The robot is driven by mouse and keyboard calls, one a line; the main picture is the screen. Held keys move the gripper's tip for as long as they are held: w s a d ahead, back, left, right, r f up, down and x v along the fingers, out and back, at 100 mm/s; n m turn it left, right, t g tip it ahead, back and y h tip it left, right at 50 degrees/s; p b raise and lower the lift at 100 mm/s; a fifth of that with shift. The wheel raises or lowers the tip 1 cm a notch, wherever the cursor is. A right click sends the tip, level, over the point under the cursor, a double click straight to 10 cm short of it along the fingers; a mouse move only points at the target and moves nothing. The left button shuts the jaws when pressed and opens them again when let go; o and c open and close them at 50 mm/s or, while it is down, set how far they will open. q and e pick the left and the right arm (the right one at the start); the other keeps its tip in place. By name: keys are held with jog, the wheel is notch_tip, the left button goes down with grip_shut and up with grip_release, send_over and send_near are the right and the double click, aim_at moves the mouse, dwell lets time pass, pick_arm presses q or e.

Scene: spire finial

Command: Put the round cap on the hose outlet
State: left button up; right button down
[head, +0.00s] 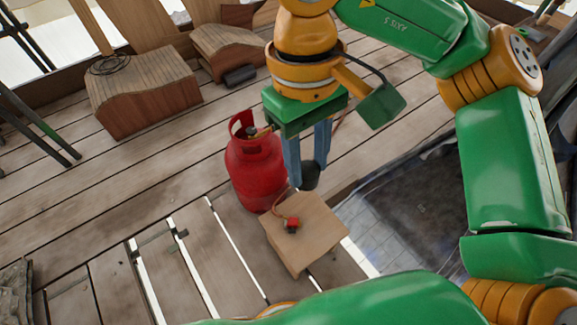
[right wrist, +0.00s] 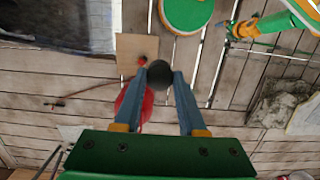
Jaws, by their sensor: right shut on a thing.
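The round cap (head: 309,175) is dark grey and sits between the fingertips of my right gripper (head: 308,162), which is shut on it. It also shows in the right wrist view (right wrist: 160,77). The cap hangs above and behind a light wooden box (head: 311,247). The hose outlet (head: 291,225) is a small red fitting on top of the box, with a thin brown hose running from it. In the right wrist view the outlet (right wrist: 142,60) is just left of the cap, apart from it. My left arm's end (right wrist: 240,28) is small at upper right there; its fingers are unclear.
A red gas bottle (head: 255,165) stands close behind the box and beside my right gripper. Wooden seats (head: 145,95) stand at the back left. The slatted plank floor has open gaps at front left. A dark sheet (head: 415,200) lies right of the box.

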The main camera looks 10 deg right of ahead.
jog(key=shift+a, duration=0.1)
jog(key=w+a+m, duration=0.2)
jog(key=a+m, duration=0.2)
jog(key=a, duration=0.4)
jog(key=shift+w+m+y, duration=0.3)
jog(key=d+f, duration=0.5)
jog(key=d, duration=0.2)
jog(key=d+f, duration=0.5)
jog(key=d, duration=0.3)
jog(key=shift+s+d, duration=0.2)
jog(key=shift+s, duration=0.1)
jog(key=shift+r, duration=0.1)
